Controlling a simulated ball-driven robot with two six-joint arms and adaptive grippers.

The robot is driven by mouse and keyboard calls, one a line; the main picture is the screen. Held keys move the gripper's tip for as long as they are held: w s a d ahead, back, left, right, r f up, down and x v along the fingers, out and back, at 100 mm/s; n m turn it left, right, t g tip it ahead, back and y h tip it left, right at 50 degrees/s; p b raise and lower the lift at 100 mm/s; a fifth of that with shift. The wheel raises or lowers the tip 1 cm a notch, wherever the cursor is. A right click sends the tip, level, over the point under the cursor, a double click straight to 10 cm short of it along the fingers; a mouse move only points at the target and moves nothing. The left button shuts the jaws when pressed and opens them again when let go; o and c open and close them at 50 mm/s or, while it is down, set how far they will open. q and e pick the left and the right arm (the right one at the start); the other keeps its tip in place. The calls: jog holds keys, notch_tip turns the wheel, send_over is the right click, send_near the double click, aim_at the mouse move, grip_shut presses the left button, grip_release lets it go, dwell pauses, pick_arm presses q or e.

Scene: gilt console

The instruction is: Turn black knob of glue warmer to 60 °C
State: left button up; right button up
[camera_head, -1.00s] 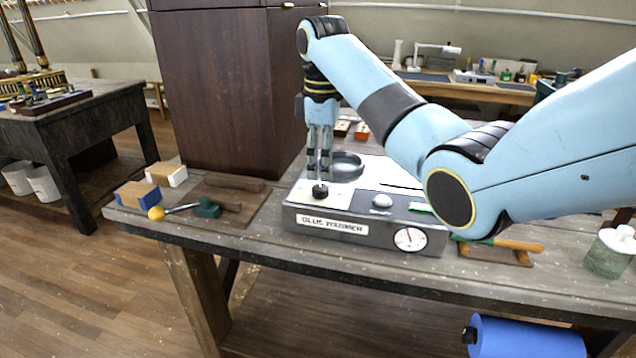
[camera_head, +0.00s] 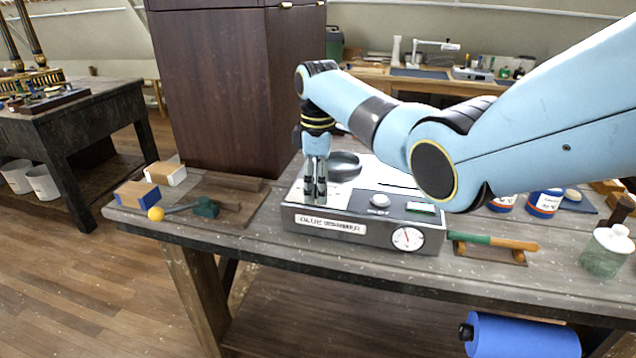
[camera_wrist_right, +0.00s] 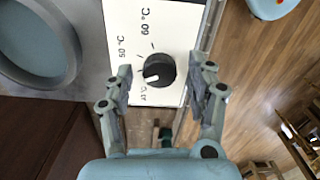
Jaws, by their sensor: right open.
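The glue warmer (camera_head: 365,232) is a grey box on the bench with a white dial plate, a round pot and a front gauge. Its black knob (camera_wrist_right: 160,70) shows in the right wrist view, with a white pointer mark toward the lower left, near a partly hidden label. The 50 °C and 60 °C marks (camera_wrist_right: 146,22) lie up and left of the knob. My right gripper (camera_head: 315,193) points down at the dial plate, hiding the knob in the head view. In the wrist view its open fingers (camera_wrist_right: 160,78) stand either side of the knob, with visible gaps.
The round pot (camera_head: 344,166) stands close behind the gripper. A dark wooden cabinet (camera_head: 225,85) rises behind the bench to the left. Small blocks (camera_head: 137,194) sit at the left end.

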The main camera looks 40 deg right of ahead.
jog(key=shift+c, duration=0.2)
jog(key=c, duration=1.1)
